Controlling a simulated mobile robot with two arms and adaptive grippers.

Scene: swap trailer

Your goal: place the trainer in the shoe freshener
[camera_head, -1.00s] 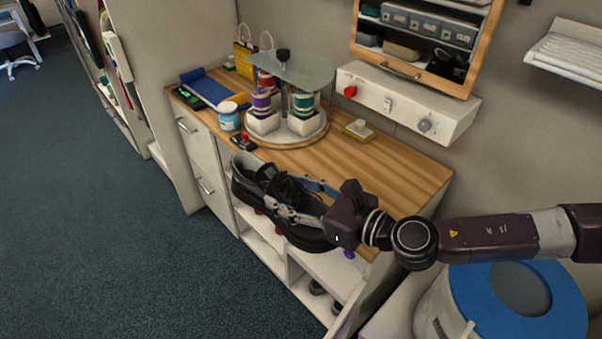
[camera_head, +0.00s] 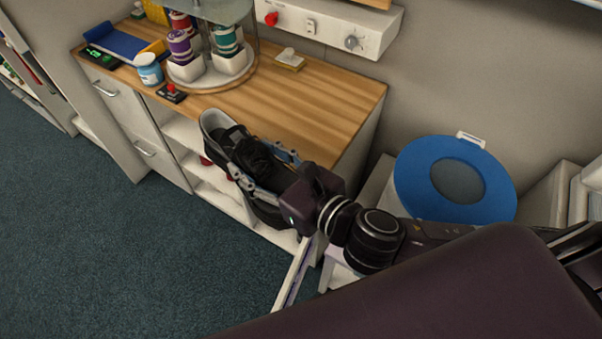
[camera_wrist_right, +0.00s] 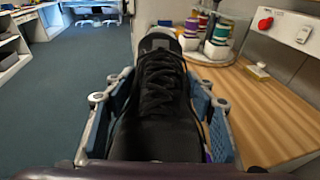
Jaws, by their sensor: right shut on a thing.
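The trainer (camera_head: 262,163), black with laces and a grey collar, is held in the air by my right gripper (camera_head: 256,168), beside the front edge of the worktop. The gripper's fingers are shut on the two sides of the shoe. The right wrist view shows the trainer (camera_wrist_right: 158,110) lengthwise between the fingers, its heel opening pointing away. A white unit with a round blue lid and a dark round window (camera_head: 457,181) stands right of the worktop; I cannot tell for certain that it is the shoe freshener. My left gripper is out of view.
The wooden worktop (camera_head: 300,110) has free room at its right. A spool carousel (camera_head: 205,80), a blue-white jar (camera_head: 148,70), a small red-button box (camera_head: 171,93) and a yellowish block (camera_head: 290,60) stand on it. White shelves (camera_head: 225,200) lie below.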

